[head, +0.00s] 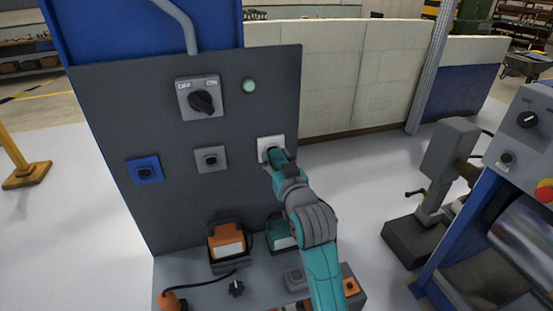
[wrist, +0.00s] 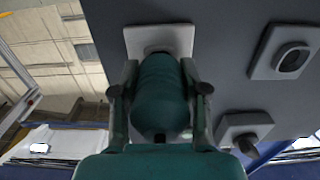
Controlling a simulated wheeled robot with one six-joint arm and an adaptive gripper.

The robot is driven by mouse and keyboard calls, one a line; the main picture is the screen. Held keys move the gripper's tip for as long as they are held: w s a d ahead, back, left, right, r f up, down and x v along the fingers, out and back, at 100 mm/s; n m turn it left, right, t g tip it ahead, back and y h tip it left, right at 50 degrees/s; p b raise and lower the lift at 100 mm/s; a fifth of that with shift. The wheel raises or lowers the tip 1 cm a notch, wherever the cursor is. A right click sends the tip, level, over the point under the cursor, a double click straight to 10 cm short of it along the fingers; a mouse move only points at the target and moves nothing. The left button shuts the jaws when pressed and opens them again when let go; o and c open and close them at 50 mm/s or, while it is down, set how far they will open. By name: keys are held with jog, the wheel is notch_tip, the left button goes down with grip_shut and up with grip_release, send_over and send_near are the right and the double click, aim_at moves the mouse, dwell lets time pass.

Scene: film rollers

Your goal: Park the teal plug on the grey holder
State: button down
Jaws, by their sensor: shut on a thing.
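The teal plug (wrist: 160,95) is between my gripper's fingers in the wrist view, with its far end against a white square socket plate (wrist: 160,38) on the dark panel. In the head view my gripper (head: 277,160) is at the same white socket (head: 271,143), shut on the plug, most of which it hides. How deep the plug sits in the socket is hidden. A small grey block on the bench below, apparently the grey holder (head: 295,277), shows left of my forearm. Nothing is seen on it.
The panel carries a grey socket (head: 211,158), a blue socket (head: 145,170), an OFF/ON switch (head: 201,98) and a pale green lamp (head: 249,86). Low down are an orange box (head: 228,240), a partly hidden teal box (head: 279,236) and an orange plug (head: 171,300) on a cable.

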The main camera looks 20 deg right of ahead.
aim_at(278, 162)
jog(key=shift+s, duration=2.3)
